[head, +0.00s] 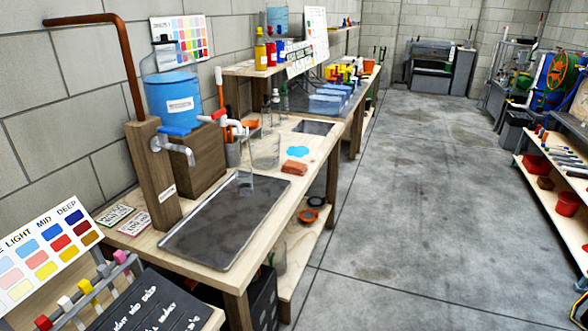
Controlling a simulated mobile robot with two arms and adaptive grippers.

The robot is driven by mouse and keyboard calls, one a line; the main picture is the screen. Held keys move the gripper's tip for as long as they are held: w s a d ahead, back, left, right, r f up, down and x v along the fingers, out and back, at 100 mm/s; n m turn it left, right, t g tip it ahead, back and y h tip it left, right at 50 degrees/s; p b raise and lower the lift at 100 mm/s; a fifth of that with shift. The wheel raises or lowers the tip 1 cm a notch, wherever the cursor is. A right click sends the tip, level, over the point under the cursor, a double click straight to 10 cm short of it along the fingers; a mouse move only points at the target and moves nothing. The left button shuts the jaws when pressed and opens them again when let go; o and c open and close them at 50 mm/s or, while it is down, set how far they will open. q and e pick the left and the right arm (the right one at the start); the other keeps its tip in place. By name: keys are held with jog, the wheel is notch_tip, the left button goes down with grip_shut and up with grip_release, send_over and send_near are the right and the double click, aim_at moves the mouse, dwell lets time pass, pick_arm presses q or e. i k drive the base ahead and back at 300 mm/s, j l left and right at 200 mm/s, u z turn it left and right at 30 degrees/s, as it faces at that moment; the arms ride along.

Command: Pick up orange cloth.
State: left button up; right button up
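A small folded orange cloth (294,167) lies on the wooden workbench (322,157), near its right edge. It is just in front of a blue cloth-like patch (298,151) and beyond the far right corner of a dark metal tray. Neither of my grippers shows in the head view. Nothing is seen touching the orange cloth.
The metal tray (225,220) fills the near bench, with a clear glass (247,183) at its far end. A blue water jug (173,100) on a wooden block and taps stand left. Glass jars stand behind the cloth. The concrete floor (430,200) right of the bench is free.

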aim_at(299, 168)
jog(key=i+l+u, duration=0.1)
jog(key=u, duration=0.65)
jog(key=i+l+u, duration=0.15)
jog(key=l, duration=0.2)
jog(key=i+l+u, duration=0.35)
jog(key=l, duration=0.4)
jog(key=i+l+u, duration=0.2)
jog(key=l, duration=0.2)
jog(key=i+l+u, duration=0.15)
jog(key=l, duration=0.25)
